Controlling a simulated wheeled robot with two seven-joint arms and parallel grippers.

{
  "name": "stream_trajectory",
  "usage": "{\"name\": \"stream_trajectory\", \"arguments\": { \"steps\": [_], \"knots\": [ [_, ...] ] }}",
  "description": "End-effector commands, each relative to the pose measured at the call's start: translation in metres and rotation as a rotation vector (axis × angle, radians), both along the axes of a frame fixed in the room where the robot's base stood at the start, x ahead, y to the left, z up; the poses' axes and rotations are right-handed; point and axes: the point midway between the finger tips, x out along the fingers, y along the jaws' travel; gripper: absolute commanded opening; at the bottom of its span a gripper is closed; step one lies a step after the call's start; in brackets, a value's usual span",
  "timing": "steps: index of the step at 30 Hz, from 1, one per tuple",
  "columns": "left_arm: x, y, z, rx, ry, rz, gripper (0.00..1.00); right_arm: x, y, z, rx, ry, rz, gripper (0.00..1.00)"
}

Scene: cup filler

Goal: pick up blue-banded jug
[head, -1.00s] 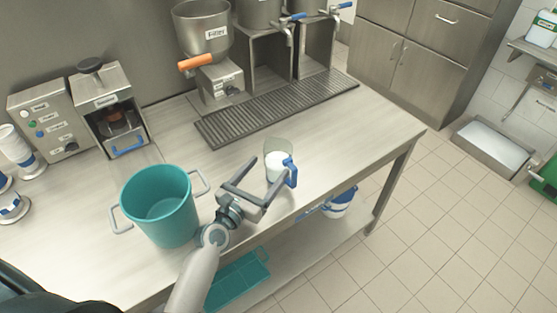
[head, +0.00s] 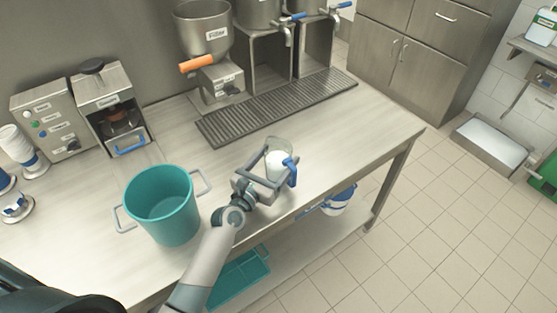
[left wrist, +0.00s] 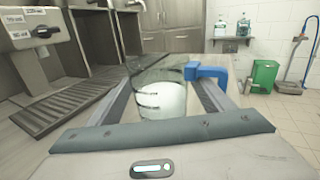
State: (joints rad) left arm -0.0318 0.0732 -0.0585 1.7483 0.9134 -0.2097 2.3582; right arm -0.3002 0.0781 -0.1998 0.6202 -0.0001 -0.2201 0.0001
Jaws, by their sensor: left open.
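The jug (head: 279,149) is clear with a blue handle and white contents. It stands upright on the steel counter, right of the teal bucket. A blue band cannot be made out on it. My left gripper (head: 277,160) is open, with one finger on each side of the jug. In the left wrist view, the jug (left wrist: 160,100) sits between the two fingers, its blue handle at the right finger. I cannot tell whether the fingers touch it. My right gripper is not in view.
The teal bucket (head: 160,207) with grey handles stands left of my left arm. A drip grate (head: 275,108) lies behind the jug, below the filler hopper (head: 203,35) and taps. The counter's front edge is close to the jug. Free counter lies to the jug's right.

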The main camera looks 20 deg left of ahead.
Motion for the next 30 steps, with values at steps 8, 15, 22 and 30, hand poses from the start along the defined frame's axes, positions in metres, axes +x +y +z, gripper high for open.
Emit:
{"name": "stream_trajectory", "arguments": {
  "steps": [8,15,22,30],
  "knots": [
    [0.0022,-0.0003,-0.0004,0.000,0.000,0.000,0.74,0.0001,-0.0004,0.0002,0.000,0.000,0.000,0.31],
    [0.0019,-0.0005,-0.0004,0.000,0.000,0.000,0.71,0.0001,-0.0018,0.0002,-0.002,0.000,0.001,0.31],
    [0.0022,-0.0004,0.0010,0.000,-0.002,0.000,0.30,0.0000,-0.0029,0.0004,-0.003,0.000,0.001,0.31],
    [0.0025,-0.0008,0.0023,0.000,-0.002,0.000,0.30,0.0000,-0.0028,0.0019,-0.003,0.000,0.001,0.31]
  ]
}}
